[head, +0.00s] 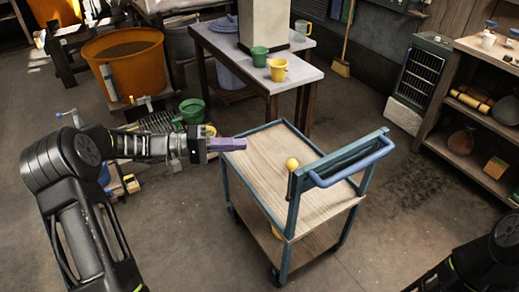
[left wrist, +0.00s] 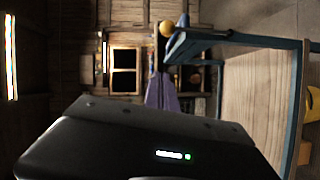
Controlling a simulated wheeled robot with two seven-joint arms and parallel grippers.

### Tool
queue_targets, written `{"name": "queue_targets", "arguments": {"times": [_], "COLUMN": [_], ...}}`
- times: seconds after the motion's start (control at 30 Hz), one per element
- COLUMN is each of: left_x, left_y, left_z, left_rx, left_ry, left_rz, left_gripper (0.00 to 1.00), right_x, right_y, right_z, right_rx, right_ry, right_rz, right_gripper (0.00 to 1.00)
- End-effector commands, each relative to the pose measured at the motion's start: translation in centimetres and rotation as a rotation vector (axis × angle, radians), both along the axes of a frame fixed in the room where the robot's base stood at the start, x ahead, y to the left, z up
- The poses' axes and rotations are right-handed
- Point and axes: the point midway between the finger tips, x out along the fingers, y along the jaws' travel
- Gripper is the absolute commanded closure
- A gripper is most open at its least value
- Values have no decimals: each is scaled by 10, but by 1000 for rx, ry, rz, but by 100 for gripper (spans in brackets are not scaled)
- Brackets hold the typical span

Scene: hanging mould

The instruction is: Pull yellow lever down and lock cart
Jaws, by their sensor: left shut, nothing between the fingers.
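The cart (head: 262,168) has a blue-green frame, a bare wooden top and a blue handle (head: 352,167) at its right end. The lever (head: 291,180) stands roughly upright beside the handle end, with a round yellow knob on a dark stem. The knob also shows in the left wrist view (left wrist: 167,27), beyond my fingers. My left gripper (head: 240,144) has purple fingers, shut and empty, near the cart's far left corner and apart from the lever. The fingers show in the left wrist view (left wrist: 163,90). My right arm enters at bottom right; its gripper is out of view.
A table (head: 245,73) with a green cup (head: 259,56) and a yellow cup (head: 278,70) stands behind the cart. An orange tub (head: 125,62) is at the back left. Shelves (head: 470,115) stand at right. The floor right of the cart is clear.

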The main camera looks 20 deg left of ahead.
Motion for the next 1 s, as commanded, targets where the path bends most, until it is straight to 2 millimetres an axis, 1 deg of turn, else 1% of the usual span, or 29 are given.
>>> {"name": "queue_targets", "arguments": {"times": [0.17,0.27,0.5,0.6,0.7,0.8,1.0], "left_x": [7,14,35,41,26,18,11], "left_y": [-17,-31,-75,-91,-100,-106,-111], "left_z": [0,0,-4,-5,-8,-12,-15], "left_rx": [-1,-1,-2,0,-1,0,2], "left_ry": [1,2,3,4,5,4,1], "left_rz": [-2,-3,-3,-2,0,1,1], "left_gripper": [100,100,100,100,100,100,100], "right_x": [0,0,0,-1,-2,-3,-3], "right_y": [0,0,0,0,-1,-1,-1], "right_z": [7,12,27,32,39,42,43], "right_rx": [0,0,-1,-2,-4,-5,-6], "right_ry": [0,0,2,5,7,9,11], "right_rz": [0,0,1,0,-1,-1,-3], "right_gripper": [57,57,57,57,57,57,57]}}
